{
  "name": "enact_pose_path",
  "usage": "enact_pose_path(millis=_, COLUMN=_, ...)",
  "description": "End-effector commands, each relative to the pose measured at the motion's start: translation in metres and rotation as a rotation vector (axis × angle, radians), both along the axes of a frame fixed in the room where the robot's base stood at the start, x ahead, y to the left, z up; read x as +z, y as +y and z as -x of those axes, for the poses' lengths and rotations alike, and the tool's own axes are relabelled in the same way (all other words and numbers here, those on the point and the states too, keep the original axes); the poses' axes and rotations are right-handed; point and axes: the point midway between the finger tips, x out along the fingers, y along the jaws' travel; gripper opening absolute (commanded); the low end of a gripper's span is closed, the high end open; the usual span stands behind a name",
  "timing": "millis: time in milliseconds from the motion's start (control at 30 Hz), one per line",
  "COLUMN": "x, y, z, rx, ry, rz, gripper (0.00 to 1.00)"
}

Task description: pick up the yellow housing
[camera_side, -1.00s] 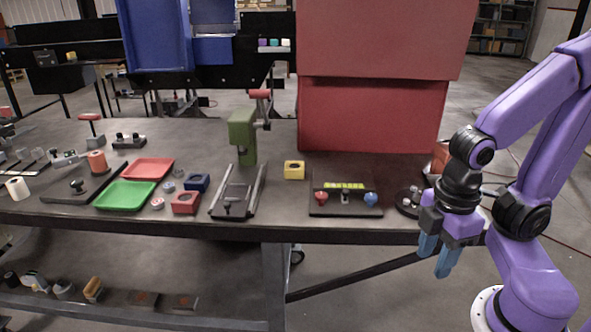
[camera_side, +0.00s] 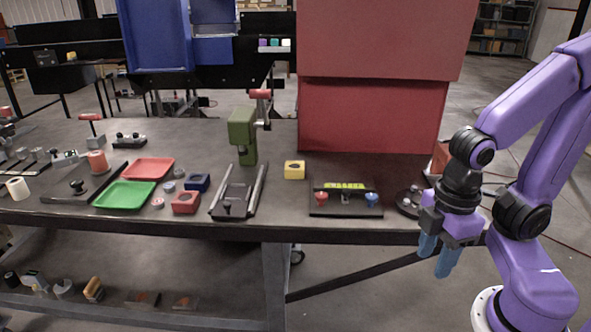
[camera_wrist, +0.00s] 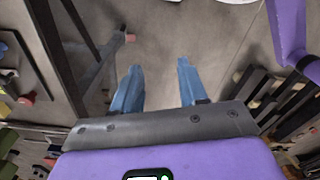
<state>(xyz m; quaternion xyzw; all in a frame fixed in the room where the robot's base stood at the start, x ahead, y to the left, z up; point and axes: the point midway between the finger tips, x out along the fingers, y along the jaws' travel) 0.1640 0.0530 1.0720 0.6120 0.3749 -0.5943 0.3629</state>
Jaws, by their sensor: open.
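The yellow housing (camera_side: 294,170) is a small square block with a dark round hole in its top. It sits on the dark table in the side view, between the green press and the black panel. My gripper (camera_side: 437,261) has blue fingers pointing down. It hangs off the table's front edge at the right, well away from the housing. In the wrist view the gripper (camera_wrist: 156,88) shows its two fingers apart with only floor between them. I cannot make out the housing in the wrist view.
A green press (camera_side: 242,135) stands left of the housing. A black panel (camera_side: 345,200) with red and blue knobs lies to its right, and a tall red box (camera_side: 372,115) behind. A red housing (camera_side: 185,203), a blue housing (camera_side: 197,182), a green tray (camera_side: 124,195) and a red tray (camera_side: 148,168) lie left.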

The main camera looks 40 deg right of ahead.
Motion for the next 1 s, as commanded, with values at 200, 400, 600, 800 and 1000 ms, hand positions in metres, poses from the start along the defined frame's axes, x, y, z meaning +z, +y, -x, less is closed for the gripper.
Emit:
enact_pose_path(millis=200, x=0.0, y=0.0, z=0.0, rx=0.0, ry=0.0, rz=0.0, gripper=0.81)
enact_pose_path(millis=400, x=0.0, y=0.0, z=0.0, rx=0.0, ry=0.0, rz=0.0, gripper=0.81)
enact_pose_path(millis=600, x=0.002, y=0.008, z=-0.024, rx=-0.095, ry=-0.036, rz=0.012, gripper=0.81)
enact_pose_path(millis=800, x=0.008, y=0.023, z=-0.1, rx=-0.394, ry=-0.155, rz=0.038, gripper=0.81)
enact_pose_path(millis=1000, x=0.012, y=0.028, z=-0.186, rx=-0.715, ry=-0.293, rz=0.045, gripper=0.81)
